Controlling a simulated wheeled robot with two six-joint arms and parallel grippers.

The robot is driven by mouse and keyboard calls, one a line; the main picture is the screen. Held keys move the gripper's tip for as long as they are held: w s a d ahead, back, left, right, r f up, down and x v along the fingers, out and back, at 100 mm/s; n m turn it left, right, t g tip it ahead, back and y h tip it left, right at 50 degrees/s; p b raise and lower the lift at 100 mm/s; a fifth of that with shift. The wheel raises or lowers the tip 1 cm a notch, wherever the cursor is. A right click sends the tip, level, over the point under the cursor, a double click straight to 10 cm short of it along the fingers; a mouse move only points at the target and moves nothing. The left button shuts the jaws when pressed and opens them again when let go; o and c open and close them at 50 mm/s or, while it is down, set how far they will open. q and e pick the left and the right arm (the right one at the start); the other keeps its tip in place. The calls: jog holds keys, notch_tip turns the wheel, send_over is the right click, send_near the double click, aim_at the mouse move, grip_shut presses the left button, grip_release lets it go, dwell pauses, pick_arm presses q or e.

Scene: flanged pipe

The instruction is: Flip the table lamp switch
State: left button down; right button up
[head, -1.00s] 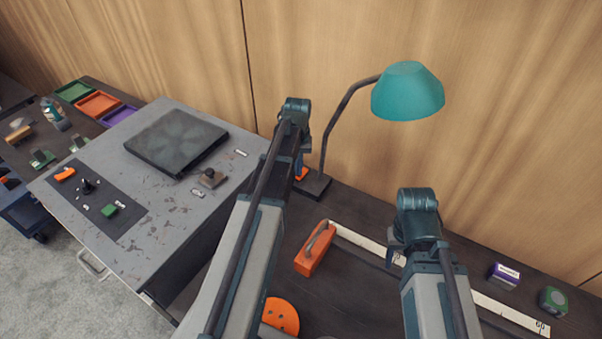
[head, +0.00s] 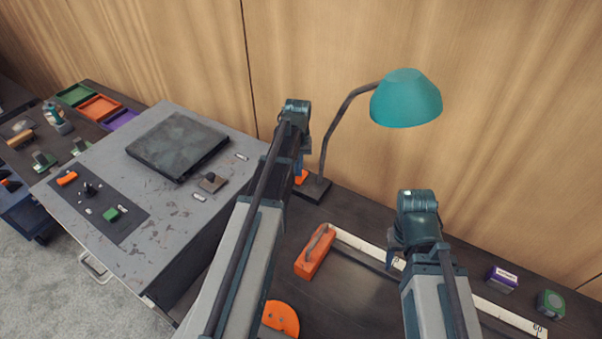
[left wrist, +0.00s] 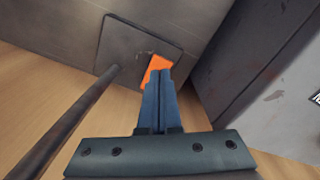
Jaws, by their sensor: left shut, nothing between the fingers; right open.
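The table lamp has a teal shade (head: 405,98), a dark bent stem (head: 336,124) and a flat dark base (head: 314,190) near the wall. An orange switch (head: 301,177) sits on the base, and it also shows in the left wrist view (left wrist: 156,66). My left gripper (head: 303,166) is shut and empty, its tips at the switch. In the left wrist view the shut fingertips (left wrist: 160,73) overlap the switch's near edge; I cannot tell whether they touch it. My right gripper (head: 391,262) is open, over the bench to the right; its fingers are mostly hidden.
A purple box (head: 502,280) and a green tape measure (head: 551,303) are at the right. A grey cabinet (head: 150,235) stands close on the left. The lamp stem rises beside my left gripper.

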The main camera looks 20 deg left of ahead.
aim_at(298, 180)
pick_arm(q)
notch_tip(298, 180, up, 5)
jog(key=p, duration=0.4)
pick_arm(e)
notch_tip(298, 180, up, 5)
jog(key=shift+r, duration=0.1)
pick_arm(q)
jog(key=shift+f, duration=0.1)
pick_arm(e)
jog(key=shift+s, duration=0.1)
